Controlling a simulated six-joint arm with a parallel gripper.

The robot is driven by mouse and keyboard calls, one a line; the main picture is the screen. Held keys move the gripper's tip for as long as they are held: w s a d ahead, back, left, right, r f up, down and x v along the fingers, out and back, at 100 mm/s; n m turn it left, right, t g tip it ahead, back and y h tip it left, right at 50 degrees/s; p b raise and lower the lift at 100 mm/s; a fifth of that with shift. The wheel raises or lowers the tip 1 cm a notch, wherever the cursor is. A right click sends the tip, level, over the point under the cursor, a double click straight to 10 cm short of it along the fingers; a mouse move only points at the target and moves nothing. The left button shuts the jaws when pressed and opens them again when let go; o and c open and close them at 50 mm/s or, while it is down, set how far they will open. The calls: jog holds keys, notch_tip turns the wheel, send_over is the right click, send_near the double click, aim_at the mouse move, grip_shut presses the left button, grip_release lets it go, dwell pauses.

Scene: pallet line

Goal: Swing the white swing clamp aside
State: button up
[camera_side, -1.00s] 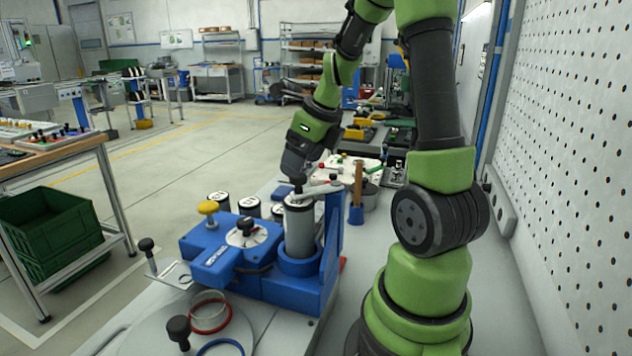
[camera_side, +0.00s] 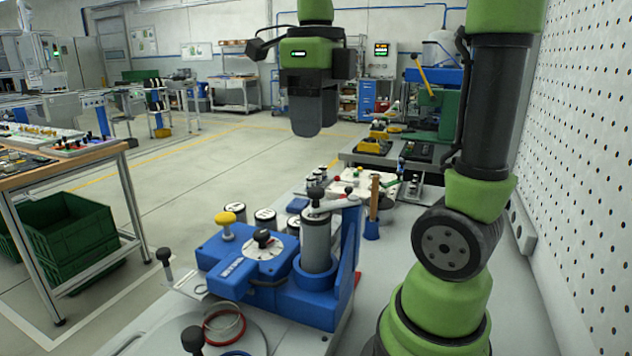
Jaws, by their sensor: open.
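The white swing clamp (camera_side: 337,204) is an arm with a black knob (camera_side: 316,193) at its left end. It reaches from the blue upright of the blue fixture (camera_side: 240,262) across the top of a grey cylinder (camera_side: 317,240), with the knob over the cylinder. The cylinder stands upright in a blue ring of the fixture. My gripper (camera_side: 314,130) hangs fingers down, well above the clamp and apart from it. It is open and holds nothing. One finger largely hides the other from this side.
The fixture also carries a yellow knob (camera_side: 227,218) and a black knob (camera_side: 262,237). A wooden-handled tool (camera_side: 374,200) stands upright in a blue holder right of the clamp. Several capped cylinders (camera_side: 265,216) stand behind. Red and blue rings lie in front.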

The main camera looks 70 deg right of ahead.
aim_at(316, 188)
notch_tip(316, 188, down, 10)
jog(key=shift+r, duration=0.15)
dwell(0.3)
grip_shut()
